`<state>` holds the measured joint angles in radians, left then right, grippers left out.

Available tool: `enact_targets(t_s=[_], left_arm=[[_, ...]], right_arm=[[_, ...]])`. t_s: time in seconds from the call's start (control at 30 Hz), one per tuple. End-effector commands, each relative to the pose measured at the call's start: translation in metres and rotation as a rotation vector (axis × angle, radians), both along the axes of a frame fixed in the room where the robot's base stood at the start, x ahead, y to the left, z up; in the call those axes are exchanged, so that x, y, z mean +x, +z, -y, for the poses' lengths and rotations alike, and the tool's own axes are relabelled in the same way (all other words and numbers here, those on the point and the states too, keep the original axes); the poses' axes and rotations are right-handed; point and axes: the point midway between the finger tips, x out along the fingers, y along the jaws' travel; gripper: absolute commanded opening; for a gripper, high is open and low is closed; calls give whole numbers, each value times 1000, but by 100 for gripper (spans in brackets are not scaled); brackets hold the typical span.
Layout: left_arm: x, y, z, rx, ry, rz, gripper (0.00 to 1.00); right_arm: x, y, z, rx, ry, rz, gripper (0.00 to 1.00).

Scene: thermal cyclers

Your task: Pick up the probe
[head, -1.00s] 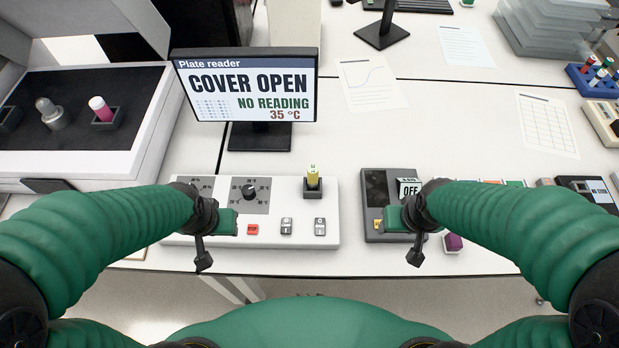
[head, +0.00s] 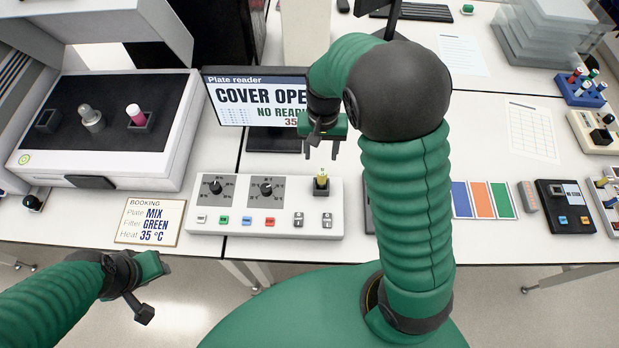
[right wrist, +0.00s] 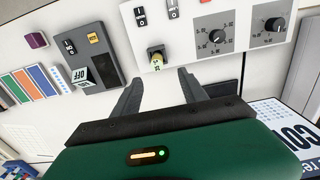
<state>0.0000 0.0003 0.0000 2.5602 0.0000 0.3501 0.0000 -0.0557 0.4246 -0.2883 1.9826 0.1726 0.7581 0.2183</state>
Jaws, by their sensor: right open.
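The task's probe looks to be the yellow piece (head: 321,178) upright in a dark square holder on the white control box (head: 210,226). It also shows in the right wrist view (right wrist: 157,54), just beyond the fingertips. My right gripper (head: 321,151) is open and empty, above the yellow piece and apart from it. In the right wrist view its two fingers (right wrist: 160,80) are spread, with the yellow piece lying ahead of the gap. My left gripper (head: 152,290) hangs at the lower left, off the table's front edge, and its jaw opening is unclear.
The plate reader screen (head: 228,98) stands behind the box, partly hidden by my right gripper. The open reader (head: 60,168) at left holds a pink-topped vial (head: 136,114) and a metal knob (head: 92,118). A booking card (head: 150,222) lies left of the box.

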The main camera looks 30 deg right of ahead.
Motion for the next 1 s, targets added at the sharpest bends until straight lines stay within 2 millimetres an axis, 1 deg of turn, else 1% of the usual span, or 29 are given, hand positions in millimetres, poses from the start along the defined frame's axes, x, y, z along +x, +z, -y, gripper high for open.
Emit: enact_targets(t_s=[0.03, 0.1, 0.2, 0.3, 0.43, 0.5, 0.63, 0.7, 0.73, 0.83, 0.97, 1.0], left_arm=[[0, 5, 0, 0, 0, 0, 36], [0, 8, 0, 0, 0, 0, 36], [0, 13, 0, 0, -1, 1, 36], [0, 16, 0, 0, 0, 1, 36], [0, 19, 0, 0, 0, 1, 36], [0, 26, 0, 0, 0, 1, 36], [0, 41, 0, 0, 0, 1, 36], [0, 42, 0, 0, 0, 1, 36], [0, 43, 0, 0, 0, 1, 36], [0, 43, 0, 0, 0, 1, 36], [0, 42, 0, 0, 0, 0, 36], [0, 42, 0, 0, 0, 0, 36]], right_arm=[[-2, -13, 0, 1, 0, -9, 50], [-2, -32, 1, 1, -1, -9, 50], [-2, -57, 0, 0, -1, -7, 50], [-1, -77, 0, -1, 1, -4, 50], [-2, -89, 0, -2, 1, -1, 50], [-3, -96, 0, -1, 2, -3, 50], [-6, -117, 1, 0, 1, -4, 50], [-5, -131, 2, 0, 1, -4, 50], [-4, -134, 2, 0, 1, -1, 50], [-3, -141, 2, -1, 2, 1, 50], [-3, -141, 2, -1, 3, 2, 50], [-3, -141, 2, -1, 3, 2, 49]])
